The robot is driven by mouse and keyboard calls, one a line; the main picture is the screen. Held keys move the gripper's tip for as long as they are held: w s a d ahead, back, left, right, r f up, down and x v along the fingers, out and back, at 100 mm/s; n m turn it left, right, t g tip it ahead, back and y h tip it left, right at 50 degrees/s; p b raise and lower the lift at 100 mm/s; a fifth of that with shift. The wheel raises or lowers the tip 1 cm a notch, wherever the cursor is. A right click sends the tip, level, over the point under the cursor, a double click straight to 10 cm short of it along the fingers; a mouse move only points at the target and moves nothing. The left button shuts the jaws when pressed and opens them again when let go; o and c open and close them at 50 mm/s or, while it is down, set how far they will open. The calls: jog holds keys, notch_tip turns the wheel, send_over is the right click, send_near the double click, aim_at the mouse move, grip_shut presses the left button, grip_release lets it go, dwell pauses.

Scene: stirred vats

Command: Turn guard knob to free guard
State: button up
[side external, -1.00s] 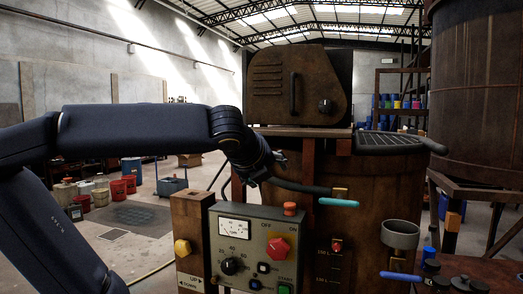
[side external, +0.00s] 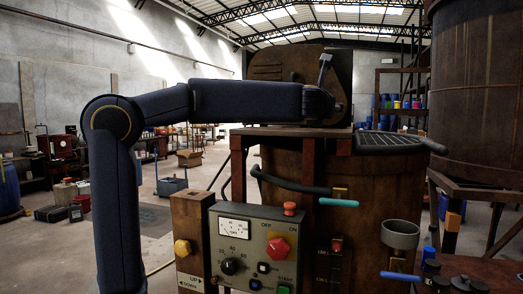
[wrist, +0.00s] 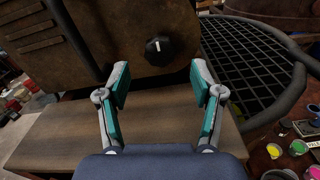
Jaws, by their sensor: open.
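The guard (side external: 267,68) is a rusty brown housing with louvre slots, standing on a wooden top. In the wrist view the guard (wrist: 92,45) fills the upper left, and its black round knob (wrist: 159,50) with a white mark faces me. My gripper (wrist: 163,88) is open with teal finger pads, and the knob shows beyond the fingertips, between them and apart from them. In the side view my gripper (side external: 338,107) is at the guard's lower right, and my arm hides the knob and much of the guard's front there.
A black handle bar (side external: 290,184) with a teal grip crosses the vat (side external: 385,200). A mesh grate (wrist: 255,65) lies right of the guard. The wooden top (wrist: 50,130) before the guard is clear.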

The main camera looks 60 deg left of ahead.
jog(key=x, duration=0.5)
jog(key=shift+w+a, duration=0.1)
jog(key=shift+a, duration=0.05)
jog(key=c, duration=1.1)
